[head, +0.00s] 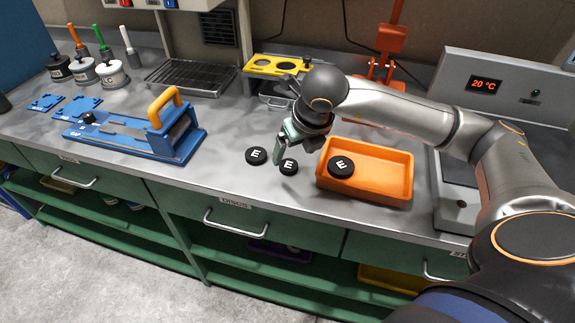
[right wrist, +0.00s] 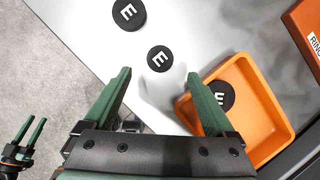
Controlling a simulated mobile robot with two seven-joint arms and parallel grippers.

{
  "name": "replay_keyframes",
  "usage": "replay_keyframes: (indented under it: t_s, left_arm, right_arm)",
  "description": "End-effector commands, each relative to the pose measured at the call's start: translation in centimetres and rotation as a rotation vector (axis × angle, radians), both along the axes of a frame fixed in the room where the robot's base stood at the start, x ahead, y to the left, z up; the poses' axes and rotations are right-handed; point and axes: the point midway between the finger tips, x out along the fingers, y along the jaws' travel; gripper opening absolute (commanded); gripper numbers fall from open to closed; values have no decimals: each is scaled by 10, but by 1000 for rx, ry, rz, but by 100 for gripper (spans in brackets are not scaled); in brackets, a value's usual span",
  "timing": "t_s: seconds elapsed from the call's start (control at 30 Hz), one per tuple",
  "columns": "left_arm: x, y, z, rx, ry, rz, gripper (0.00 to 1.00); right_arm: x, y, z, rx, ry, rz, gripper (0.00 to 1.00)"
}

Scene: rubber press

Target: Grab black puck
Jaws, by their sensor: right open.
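Three black pucks with a white E are in view. One puck (head: 256,156) lies on the bench at left, and it also shows in the right wrist view (right wrist: 129,14). A second puck (head: 289,166) lies on the bench to its right; in the right wrist view this puck (right wrist: 160,59) appears between and just beyond the fingertips. The third puck (head: 341,166) is in an orange tray (head: 397,190). My right gripper (head: 287,152), also in the right wrist view (right wrist: 159,74), is open and empty above the second puck. My left gripper (right wrist: 33,118) shows open and empty in the right wrist view.
The orange tray stands right of the two bench pucks. A blue press (head: 130,135) with an orange handle is at left. A yellow holder (head: 275,66) and wire rack (head: 190,77) stand behind. The bench's front edge is close to the pucks.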

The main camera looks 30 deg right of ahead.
Motion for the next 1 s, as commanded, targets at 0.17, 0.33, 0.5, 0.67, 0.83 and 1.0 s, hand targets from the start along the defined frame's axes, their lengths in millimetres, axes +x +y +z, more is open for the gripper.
replay_keyframes:
  t_s: [0.17,0.33,0.5,0.67,0.83,1.0]
  left_arm:
    - [0,0,2,0,2,-1,50]
    - [-1,-1,10,-1,3,-1,50]
    - [-2,-1,10,-1,4,-1,50]
    - [-2,-1,10,-2,5,-2,50]
    - [-2,-1,10,-2,5,-2,50]
    - [-3,-1,10,-2,6,-2,50]
  right_arm:
    - [5,0,-11,1,1,1,90]
    - [14,-2,-34,-1,3,1,90]
    - [22,-3,-52,1,1,1,90]
    - [23,-3,-55,-1,-1,2,90]
    - [23,-3,-54,-1,-1,2,82]
    - [23,-3,-54,-1,-1,2,63]
